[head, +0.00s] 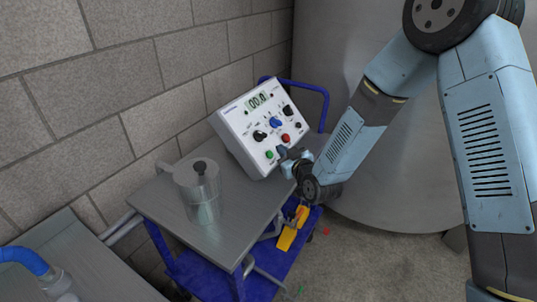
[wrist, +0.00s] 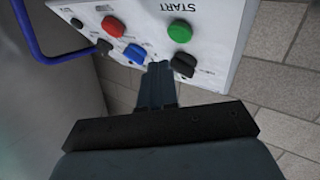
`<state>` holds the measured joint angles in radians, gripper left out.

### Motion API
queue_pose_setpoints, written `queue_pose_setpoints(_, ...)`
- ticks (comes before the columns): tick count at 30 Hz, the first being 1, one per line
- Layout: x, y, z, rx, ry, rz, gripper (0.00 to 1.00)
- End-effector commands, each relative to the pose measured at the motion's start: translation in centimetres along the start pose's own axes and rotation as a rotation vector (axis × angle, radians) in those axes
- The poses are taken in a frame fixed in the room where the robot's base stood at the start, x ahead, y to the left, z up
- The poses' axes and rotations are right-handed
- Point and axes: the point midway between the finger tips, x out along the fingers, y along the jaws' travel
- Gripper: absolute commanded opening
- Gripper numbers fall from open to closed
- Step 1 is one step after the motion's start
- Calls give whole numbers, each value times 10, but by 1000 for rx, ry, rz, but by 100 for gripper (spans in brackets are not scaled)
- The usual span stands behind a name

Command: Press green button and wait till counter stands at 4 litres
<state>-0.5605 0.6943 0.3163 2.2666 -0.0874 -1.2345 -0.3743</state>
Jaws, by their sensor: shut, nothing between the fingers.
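The white control box (head: 252,130) stands tilted on a steel-topped cart. Its counter display (head: 258,100) seems to read 00.0. The round green button (head: 269,155) sits low on the panel, and it also shows in the wrist view (wrist: 180,31) beside the word START. My gripper (head: 288,154) is shut and empty, close to the panel's lower edge and right of the green button in the head view. In the wrist view its fingertips (wrist: 160,68) lie apart from the green button, between a blue knob (wrist: 136,53) and a black knob (wrist: 183,65).
A red button (head: 286,138) and several knobs share the panel. A clear lidded vessel (head: 199,190) stands on the cart top (head: 228,240) to the left. A yellow object (head: 287,238) lies on the blue lower shelf. A block wall rises behind, and a large tank (head: 345,45) stands behind my arm.

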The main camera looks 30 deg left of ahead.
Motion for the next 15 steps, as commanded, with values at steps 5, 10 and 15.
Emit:
queue_pose_setpoints(5, 8, -7, 6, 0, -1, -1, 0)
queue_pose_setpoints(10, 11, -9, 8, -1, 0, -1, 0)
queue_pose_setpoints(15, 11, -9, 8, -1, 0, -1, 0)
